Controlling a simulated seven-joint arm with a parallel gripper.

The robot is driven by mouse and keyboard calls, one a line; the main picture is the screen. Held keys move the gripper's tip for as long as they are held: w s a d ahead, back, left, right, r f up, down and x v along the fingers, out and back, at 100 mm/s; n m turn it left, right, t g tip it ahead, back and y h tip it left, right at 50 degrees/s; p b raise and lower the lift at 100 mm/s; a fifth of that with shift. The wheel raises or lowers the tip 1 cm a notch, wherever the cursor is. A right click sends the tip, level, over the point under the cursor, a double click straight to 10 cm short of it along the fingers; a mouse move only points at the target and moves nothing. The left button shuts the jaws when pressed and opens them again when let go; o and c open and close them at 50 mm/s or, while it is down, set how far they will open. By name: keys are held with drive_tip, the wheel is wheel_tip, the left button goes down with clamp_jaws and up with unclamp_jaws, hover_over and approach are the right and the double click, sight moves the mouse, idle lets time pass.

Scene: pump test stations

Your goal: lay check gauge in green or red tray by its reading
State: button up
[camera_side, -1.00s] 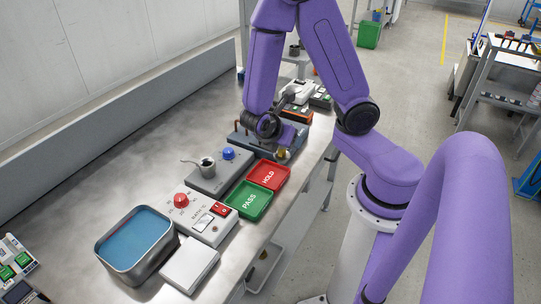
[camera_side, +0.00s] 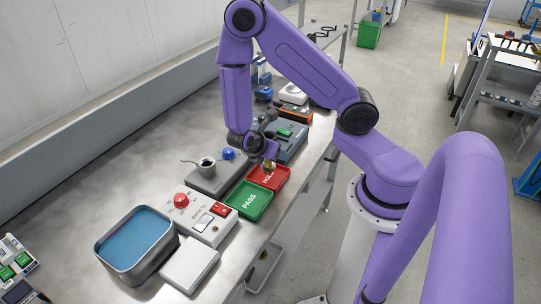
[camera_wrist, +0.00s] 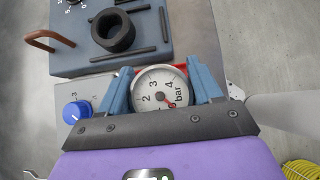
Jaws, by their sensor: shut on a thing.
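My gripper (camera_side: 266,160) is shut on the check gauge (camera_wrist: 158,88), a round dial with a white face marked in bar. In the wrist view the gauge sits between the two blue fingers of my gripper (camera_wrist: 162,72). A red needle shows near the dial's lower right; I cannot read its exact value. In the side view the gauge is mostly hidden, with a small brass-coloured part (camera_side: 270,165) showing over the red HOLD tray (camera_side: 282,181). Whether it touches the tray is unclear. The green PASS tray (camera_side: 263,205) lies nearer the camera and looks empty.
A grey block with a blue knob (camera_side: 229,153) and a cup stands left of the trays. A control box with a red knob (camera_side: 181,201), a blue-filled basin (camera_side: 137,240) and a white block (camera_side: 190,264) are nearer. A blue-grey station (camera_side: 293,148) stands behind.

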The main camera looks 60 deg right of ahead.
drive_tip(key=shift+f, duration=0.85)
drive_tip(key=shift+f, duration=0.1)
drive_tip(key=o, duration=1.4)
drive_tip(key=shift+o, duration=0.2)
drive_tip(key=v, duration=1.1)
drive_tip(key=s+a+r+m+y, duration=0.2)
drive_tip(key=s+a+r+y, duration=0.1)
drive_tip(key=s, duration=0.5)
drive_tip(key=s+a+r+m+y, duration=0.3)
drive_tip(key=s+r+y, duration=0.3)
drive_tip(key=s+r, duration=0.2)
drive_tip(key=shift+s+a+r, duration=0.15)
drive_tip(key=shift+s+a, duration=0.45)
